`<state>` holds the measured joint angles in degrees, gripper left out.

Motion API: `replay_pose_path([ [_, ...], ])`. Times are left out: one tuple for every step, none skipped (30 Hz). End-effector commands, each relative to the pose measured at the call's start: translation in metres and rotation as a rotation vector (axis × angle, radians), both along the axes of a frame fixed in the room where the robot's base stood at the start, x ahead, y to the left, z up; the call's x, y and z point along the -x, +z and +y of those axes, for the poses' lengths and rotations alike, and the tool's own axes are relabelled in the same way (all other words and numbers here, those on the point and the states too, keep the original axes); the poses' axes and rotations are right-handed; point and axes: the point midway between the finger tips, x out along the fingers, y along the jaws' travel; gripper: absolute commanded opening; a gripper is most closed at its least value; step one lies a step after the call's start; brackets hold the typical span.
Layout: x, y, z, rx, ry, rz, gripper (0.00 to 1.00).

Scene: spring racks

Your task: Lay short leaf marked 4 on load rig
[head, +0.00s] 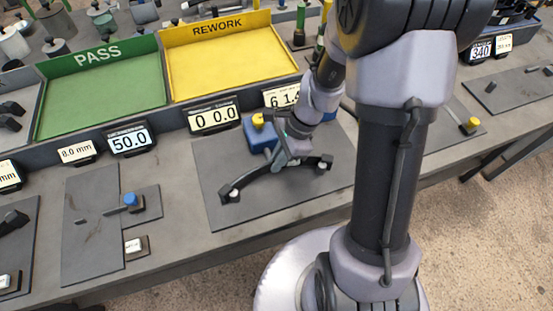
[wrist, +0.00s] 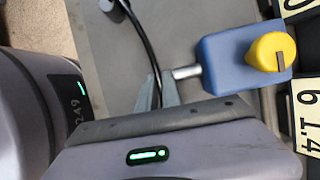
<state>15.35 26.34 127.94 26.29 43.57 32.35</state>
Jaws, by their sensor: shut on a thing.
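My gripper (head: 281,161) is shut on a dark curved leaf (head: 250,181) above the grey plate of the load rig (head: 216,165). The leaf bows, with an end to each side of the jaws, and its ends are beside small pale posts on the plate. I cannot tell whether it touches them. The rig's blue block (head: 259,137) with a yellow knob stands just behind the jaws. In the wrist view, the jaws (wrist: 160,88) pinch the leaf (wrist: 150,40) close to the silver plunger (wrist: 186,73) of the blue block (wrist: 230,58). No mark 4 is readable on the leaf.
Displays (head: 213,116) stand behind the rig. The green PASS tray (head: 100,58) and yellow REWORK tray (head: 218,28) lie farther back. A smaller rig with a blue knob (head: 131,200) is at left; another with a yellow knob (head: 471,125) is at right.

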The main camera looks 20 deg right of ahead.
Motion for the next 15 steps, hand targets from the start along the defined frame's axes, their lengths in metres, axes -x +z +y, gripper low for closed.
replay_pose_path([
  [0.0006,0.0001,0.0002,-0.001,0.001,0.002,0.00],
  [0.0006,0.0001,0.0002,-0.001,0.001,0.002,0.00],
  [0.0007,0.0000,0.0002,-0.001,0.001,0.002,0.00],
  [0.0007,-0.0002,0.0002,-0.001,0.001,0.002,0.00],
  [0.0008,-0.0006,0.0003,-0.001,0.001,0.002,0.00],
  [0.0008,-0.0010,0.0003,-0.001,0.001,0.002,0.00],
  [0.0009,-0.0013,0.0002,-0.001,0.001,0.002,0.00],
  [0.0009,-0.0017,0.0003,-0.001,0.001,0.002,0.00],
  [0.0010,-0.0024,0.0003,-0.001,0.001,0.003,0.00],
  [0.0010,-0.0029,0.0004,-0.001,0.001,0.003,0.00],
  [0.0011,-0.0033,0.0003,-0.001,0.001,0.003,0.00],
  [0.0011,-0.0039,0.0003,-0.001,0.001,0.003,0.00],
  [0.0011,-0.0043,0.0003,-0.001,0.001,0.003,0.00],
  [0.0012,-0.0047,0.0004,-0.001,0.001,0.003,0.00],
  [0.0012,-0.0046,0.0003,-0.001,0.001,0.003,0.13],
])
